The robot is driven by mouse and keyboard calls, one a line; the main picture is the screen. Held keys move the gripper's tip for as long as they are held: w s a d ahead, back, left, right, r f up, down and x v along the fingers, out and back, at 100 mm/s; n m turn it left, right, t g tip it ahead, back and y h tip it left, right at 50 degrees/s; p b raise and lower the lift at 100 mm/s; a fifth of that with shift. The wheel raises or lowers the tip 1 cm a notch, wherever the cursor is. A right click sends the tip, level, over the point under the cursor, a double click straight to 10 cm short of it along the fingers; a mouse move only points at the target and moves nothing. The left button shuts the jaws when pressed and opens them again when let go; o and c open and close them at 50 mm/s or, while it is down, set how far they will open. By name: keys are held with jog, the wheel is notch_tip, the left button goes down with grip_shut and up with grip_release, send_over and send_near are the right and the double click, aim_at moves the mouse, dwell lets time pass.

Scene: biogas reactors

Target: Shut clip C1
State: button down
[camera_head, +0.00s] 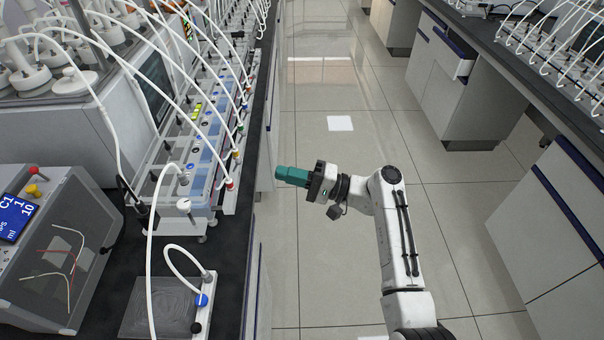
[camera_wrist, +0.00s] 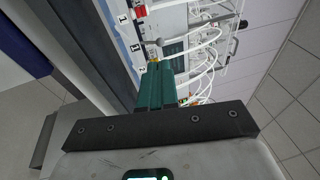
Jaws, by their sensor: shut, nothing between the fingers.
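My gripper (camera_head: 279,173) has teal fingers that are shut and empty. It hangs over the aisle, just right of the left bench's edge, pointing left and apart from everything. In the wrist view the shut fingers (camera_wrist: 158,66) point at the bench row. A long rack (camera_head: 200,165) on the left bench carries white tubes with small coloured pieces along its aisle side, including a red one (camera_head: 230,185) and an orange one (camera_head: 236,154). Numbered labels (camera_wrist: 122,19) show in the wrist view. I cannot tell which piece is clip C1, or its state.
A box with a blue display (camera_head: 14,217) reading C1 stands at the left. The aisle floor (camera_head: 340,200) is clear. Another bench (camera_head: 560,230) stands right.

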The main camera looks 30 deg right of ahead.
aim_at(238, 162)
jog(key=p+x, duration=0.1)
jog(key=x, duration=0.6)
jog(key=shift+w+a+p, duration=0.25)
jog(key=shift+p, duration=0.05)
jog(key=shift+w+r, duration=0.1)
jog(key=shift+r, duration=0.1)
